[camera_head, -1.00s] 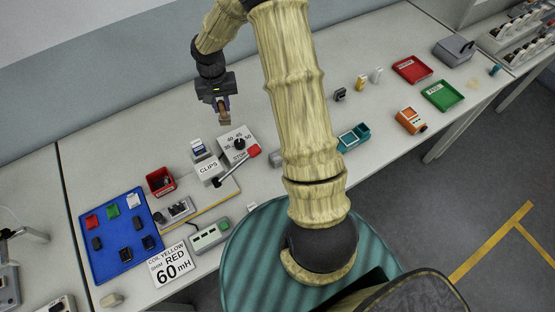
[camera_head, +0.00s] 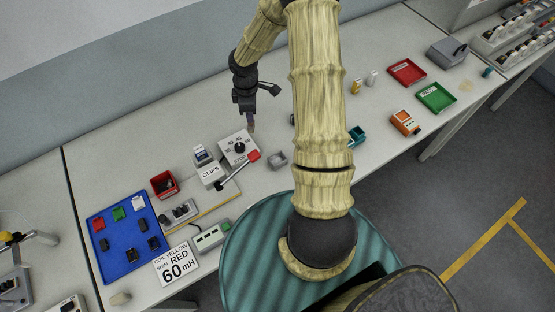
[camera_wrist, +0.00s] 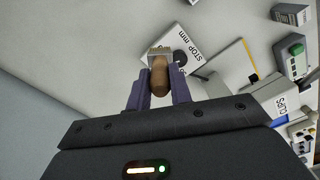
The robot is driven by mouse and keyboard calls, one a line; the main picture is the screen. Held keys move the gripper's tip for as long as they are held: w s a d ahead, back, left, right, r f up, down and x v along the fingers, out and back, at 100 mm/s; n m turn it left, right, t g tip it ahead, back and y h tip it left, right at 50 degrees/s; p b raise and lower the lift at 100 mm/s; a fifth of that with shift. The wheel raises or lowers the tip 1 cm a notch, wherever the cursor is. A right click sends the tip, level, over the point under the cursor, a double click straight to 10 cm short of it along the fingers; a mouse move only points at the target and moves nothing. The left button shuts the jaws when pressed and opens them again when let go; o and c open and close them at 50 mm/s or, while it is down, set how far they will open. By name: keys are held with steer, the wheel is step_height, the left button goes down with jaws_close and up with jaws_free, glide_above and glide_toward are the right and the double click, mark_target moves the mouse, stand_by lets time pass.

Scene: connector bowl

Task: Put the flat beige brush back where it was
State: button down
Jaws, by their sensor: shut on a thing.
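My gripper (camera_head: 251,126) is above the bench, behind the dial box marked STOP. In the wrist view my gripper (camera_wrist: 158,90) has its two purple fingers closed on a brush (camera_wrist: 160,76). The brush shows a rounded brown handle and a pale metal-like band at its far end, pointing away from the palm. Its bristles are not clear, so I cannot confirm the beige colour. In the head view only a small brownish bit of the brush shows at the fingertips. It appears held above the bench top.
The dial box (camera_head: 237,150), the CLIPS box (camera_head: 211,174), a red bin (camera_head: 158,189) and a blue tray (camera_head: 104,253) stand left and below. A grey bin (camera_head: 277,160) is right of the dial box. Red (camera_head: 407,77) and green (camera_head: 441,107) trays lie far right. Bench behind is clear.

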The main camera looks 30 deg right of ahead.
steer(key=s+d+n+p, duration=0.4)
steer(key=s+n, duration=0.7)
steer(key=n, duration=1.4)
steer(key=p, duration=0.2)
steer(key=shift+r+n+p, duration=0.2)
steer(key=shift+n+p, duration=0.15)
steer(key=shift+n, duration=0.05)
step_height(320, 180, down, 6)
steer(key=b, duration=0.5)
steer(key=shift+f, duration=0.1)
steer(key=shift+f+b, duration=1.65)
steer(key=shift+f, duration=0.25)
steer(key=shift+a, duration=0.1)
